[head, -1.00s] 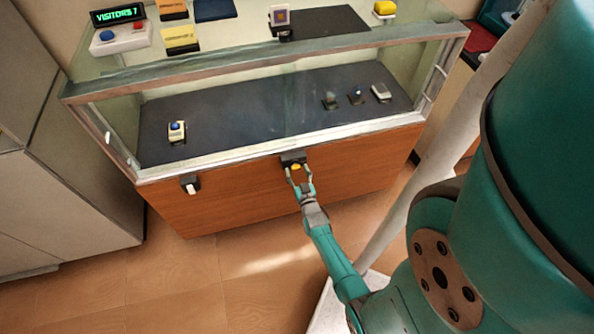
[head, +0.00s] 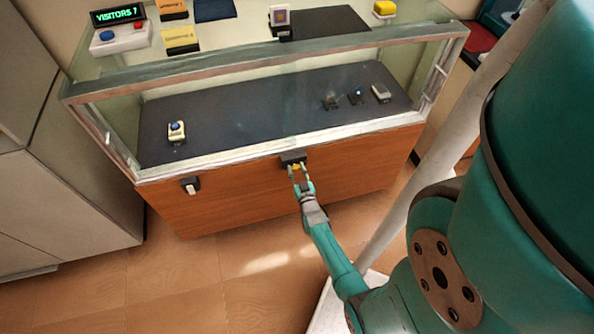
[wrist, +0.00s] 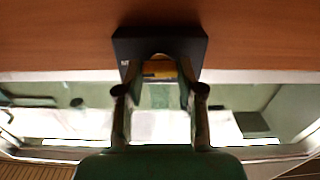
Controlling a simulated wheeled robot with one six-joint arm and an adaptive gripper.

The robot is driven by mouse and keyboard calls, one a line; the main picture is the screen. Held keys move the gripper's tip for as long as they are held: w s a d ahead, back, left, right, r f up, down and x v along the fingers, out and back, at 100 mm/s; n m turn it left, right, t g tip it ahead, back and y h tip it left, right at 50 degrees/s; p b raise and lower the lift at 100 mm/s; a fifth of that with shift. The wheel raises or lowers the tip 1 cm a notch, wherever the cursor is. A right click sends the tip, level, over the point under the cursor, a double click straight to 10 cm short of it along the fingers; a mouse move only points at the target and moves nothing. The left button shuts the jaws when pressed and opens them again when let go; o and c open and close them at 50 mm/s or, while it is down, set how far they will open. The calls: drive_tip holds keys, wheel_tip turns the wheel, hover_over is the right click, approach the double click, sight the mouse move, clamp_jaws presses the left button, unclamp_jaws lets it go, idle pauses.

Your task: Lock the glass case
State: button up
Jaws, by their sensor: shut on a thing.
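The glass case (head: 215,205) has a wooden lower front and a glazed upper part. A dark lock block (head: 292,158) sits on the front just under the glass, near the middle. A small yellow piece (head: 297,167) shows at the block. My gripper (head: 300,170) is at it from below, its two fingers shut on the yellow piece. In the wrist view, the dark block (wrist: 135,48) is ahead, and the yellow piece (wrist: 158,70) lies between the fingertips (wrist: 159,82). The fingers partly hide it, and I cannot tell which way the lock is turned.
A small dark holder with a white part (head: 191,186) is on the case front, left of the lock. Small devices (head: 177,131) stand inside the case. A green-lit visitor counter (head: 118,14) and other items stand on top. Grey cabinets (head: 60,200) are at left. The floor before the case is clear.

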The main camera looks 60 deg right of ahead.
drive_tip(key=shift+n, duration=0.3)
drive_tip(key=n, duration=0.3)
drive_tip(key=shift+n, duration=0.4)
drive_tip(key=n, duration=0.4)
drive_tip(key=shift+w+a+f+n, duration=0.1)
drive_tip(key=shift+n, duration=0.2)
drive_tip(key=n, duration=0.4)
drive_tip(key=shift+f+n, duration=0.1)
drive_tip(key=shift+n, duration=2.4)
drive_tip(key=o, duration=1.1)
drive_tip(key=shift+o, duration=0.2)
